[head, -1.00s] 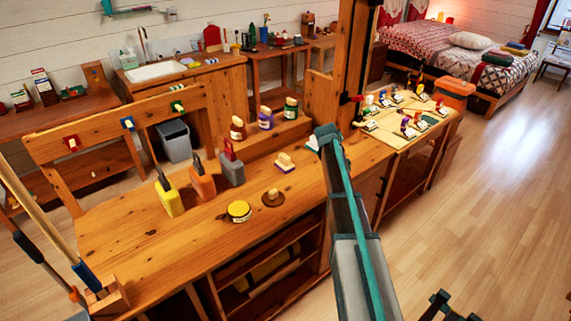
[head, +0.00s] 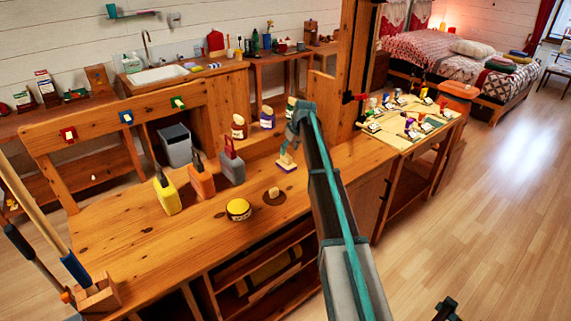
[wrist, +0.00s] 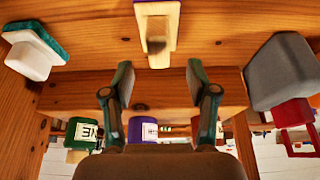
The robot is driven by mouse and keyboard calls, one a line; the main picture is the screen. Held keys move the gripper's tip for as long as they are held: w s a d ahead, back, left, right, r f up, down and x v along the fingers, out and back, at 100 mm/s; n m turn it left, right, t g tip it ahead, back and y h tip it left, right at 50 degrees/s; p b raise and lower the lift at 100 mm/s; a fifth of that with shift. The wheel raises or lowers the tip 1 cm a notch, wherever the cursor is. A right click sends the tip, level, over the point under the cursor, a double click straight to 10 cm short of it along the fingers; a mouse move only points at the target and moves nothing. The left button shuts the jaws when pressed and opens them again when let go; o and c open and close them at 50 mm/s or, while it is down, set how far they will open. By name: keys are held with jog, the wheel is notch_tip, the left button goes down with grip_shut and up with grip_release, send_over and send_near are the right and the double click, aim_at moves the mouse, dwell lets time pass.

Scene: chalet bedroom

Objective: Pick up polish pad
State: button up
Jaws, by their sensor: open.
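A small pad (head: 286,166) with a cream top, an upright handle and a purple underside lies on the wooden workbench (head: 130,245). Which pad is the polish pad is not labelled. My gripper (head: 287,147) is open just above and behind this purple-edged pad, its lower parts close to the handle. In the wrist view, which looks upside down, the pad (wrist: 157,28) is at top centre, beyond the gap between the spread fingers (wrist: 157,85). Nothing is between the fingertips. A white block with a teal base (wrist: 35,50) shows at top left; my arm hides it in the head view.
A round brown pad with a knob (head: 273,197) and a yellow tin (head: 238,209) lie in front. A grey can with a red handle (head: 231,168) stands left, beside orange and yellow ones. Small bottles (head: 267,118) stand on the raised shelf behind. Bench room is free at front left.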

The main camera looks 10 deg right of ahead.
aim_at(287, 155)
jog(key=shift+p+x, duration=1.05)
jog(key=shift+x, duration=2.4)
jog(key=shift+s+d, duration=0.15)
grip_shut()
